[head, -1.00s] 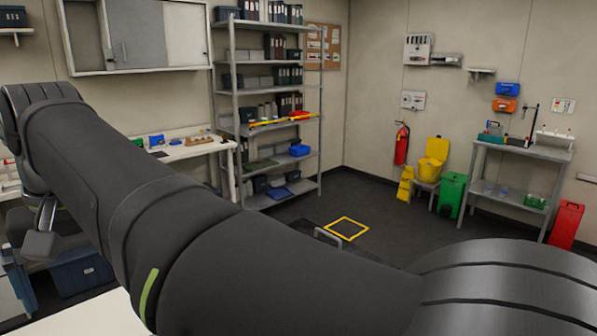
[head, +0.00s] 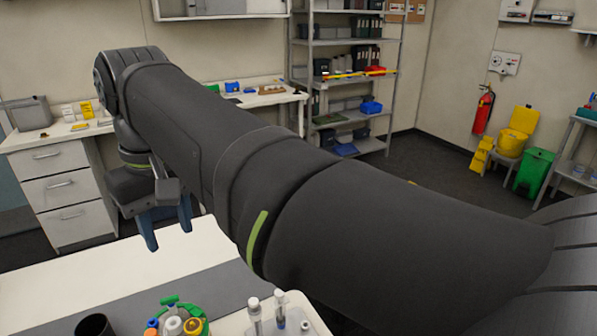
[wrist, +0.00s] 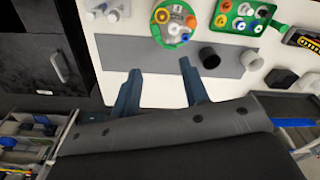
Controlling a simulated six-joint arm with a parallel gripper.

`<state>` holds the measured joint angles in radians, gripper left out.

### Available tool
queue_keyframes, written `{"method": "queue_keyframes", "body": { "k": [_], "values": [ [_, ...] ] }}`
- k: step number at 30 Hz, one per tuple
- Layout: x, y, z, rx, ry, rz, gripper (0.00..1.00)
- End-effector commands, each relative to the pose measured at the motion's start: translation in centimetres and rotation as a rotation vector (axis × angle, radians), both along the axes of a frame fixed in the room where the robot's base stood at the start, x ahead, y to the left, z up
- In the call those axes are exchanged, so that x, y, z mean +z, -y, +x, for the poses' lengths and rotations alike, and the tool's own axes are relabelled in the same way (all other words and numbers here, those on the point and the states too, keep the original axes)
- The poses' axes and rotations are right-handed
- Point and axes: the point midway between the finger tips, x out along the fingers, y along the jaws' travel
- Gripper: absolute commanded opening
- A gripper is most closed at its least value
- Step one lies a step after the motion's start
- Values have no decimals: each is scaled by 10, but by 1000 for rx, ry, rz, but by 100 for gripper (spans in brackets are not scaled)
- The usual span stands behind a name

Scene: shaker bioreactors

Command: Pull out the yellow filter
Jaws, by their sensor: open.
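A round green holder (head: 180,308) stands at the bottom of the head view, with orange, yellow and white tops in it. It also shows in the wrist view (wrist: 170,40), beyond my fingers. A small yellow top (head: 193,326) is on its right side in the head view; I cannot tell for sure whether it is the yellow filter. In the wrist view a yellow-orange top (wrist: 161,16) sits at the holder's left. My gripper (head: 168,226) is open and empty above the white table, with its two blue fingers apart. The fingers also show in the wrist view (wrist: 159,70).
A dark cup (head: 95,325) stands near the holder. White-capped tubes (head: 254,306) stand to its right. In the wrist view, a green tray (wrist: 222,22) and a yellow-black device (wrist: 302,40) lie to the right. The white table (head: 120,265) is clear under my gripper.

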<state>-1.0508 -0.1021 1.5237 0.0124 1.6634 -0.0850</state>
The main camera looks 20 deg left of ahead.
Motion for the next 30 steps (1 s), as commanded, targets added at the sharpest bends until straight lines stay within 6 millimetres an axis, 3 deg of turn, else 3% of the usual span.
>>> {"method": "queue_keyframes", "body": {
  "k": [3, 7, 14, 30],
  "values": [
    [-27, -1, -8, 148, -8, -42, 41],
    [-41, -1, -12, 222, -12, -58, 41],
    [-70, 0, -12, 225, -13, -61, 41],
    [-176, 0, -12, 223, -14, -60, 41]
  ]
}}
